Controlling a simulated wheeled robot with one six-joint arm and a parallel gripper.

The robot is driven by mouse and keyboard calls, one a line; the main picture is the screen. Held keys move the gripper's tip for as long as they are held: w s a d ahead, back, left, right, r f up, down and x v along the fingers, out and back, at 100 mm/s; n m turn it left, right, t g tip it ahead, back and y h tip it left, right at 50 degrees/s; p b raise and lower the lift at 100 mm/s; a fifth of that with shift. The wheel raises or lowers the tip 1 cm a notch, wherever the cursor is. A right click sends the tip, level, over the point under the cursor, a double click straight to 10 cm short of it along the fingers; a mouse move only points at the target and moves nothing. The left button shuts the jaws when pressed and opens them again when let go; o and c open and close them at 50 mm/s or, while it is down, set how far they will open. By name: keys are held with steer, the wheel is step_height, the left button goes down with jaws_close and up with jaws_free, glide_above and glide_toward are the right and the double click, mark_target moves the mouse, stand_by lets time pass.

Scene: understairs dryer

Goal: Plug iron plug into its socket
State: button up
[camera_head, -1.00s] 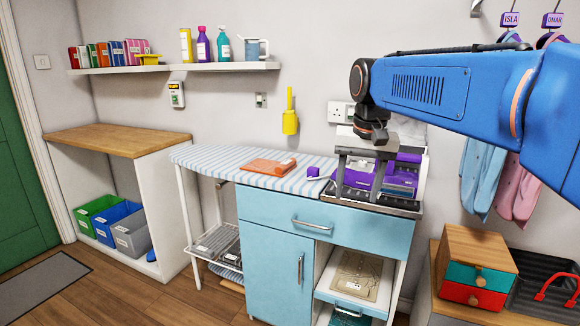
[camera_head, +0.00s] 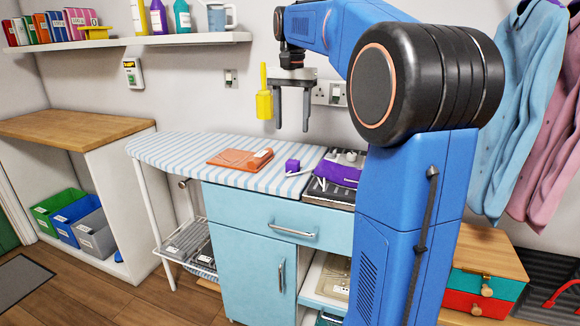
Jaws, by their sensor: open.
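A purple iron (camera_head: 343,170) sits on a dark rest at the right end of the striped ironing board (camera_head: 170,147), partly hidden behind my arm. A small purple block (camera_head: 292,165) with a pale cord or strip lies on the board just left of the iron; it looks like the plug, but its pins cannot be made out. A white wall socket (camera_head: 321,93) is on the wall behind, partly covered by my arm and gripper. My gripper (camera_head: 292,127) points down with its two fingers apart and empty, above the board and apart from the block.
An orange folded cloth (camera_head: 240,157) lies on the board. A yellow holder (camera_head: 264,103) hangs on the wall just left of my gripper. A shelf with bottles (camera_head: 130,38) is upper left. A blue cabinet (camera_head: 245,250) stands below. Shirts hang at right.

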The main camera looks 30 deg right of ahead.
glide_toward(292, 162)
steer(key=f, duration=0.5)
steer(key=shift+s+a+f, duration=0.1)
steer(key=shift+s+a, duration=0.15)
steer(key=shift+s, duration=0.1)
steer(key=shift+w+d+f, duration=0.1)
steer(key=shift+w+f, duration=0.1)
steer(key=shift+f, duration=1.1)
steer(key=shift+w+d+f, duration=0.1)
steer(key=shift+w+f, duration=0.05)
steer(key=shift+f, duration=1.1)
steer(key=shift+c, duration=0.3)
steer(key=c, duration=1.1)
steer(key=shift+r, duration=0.15)
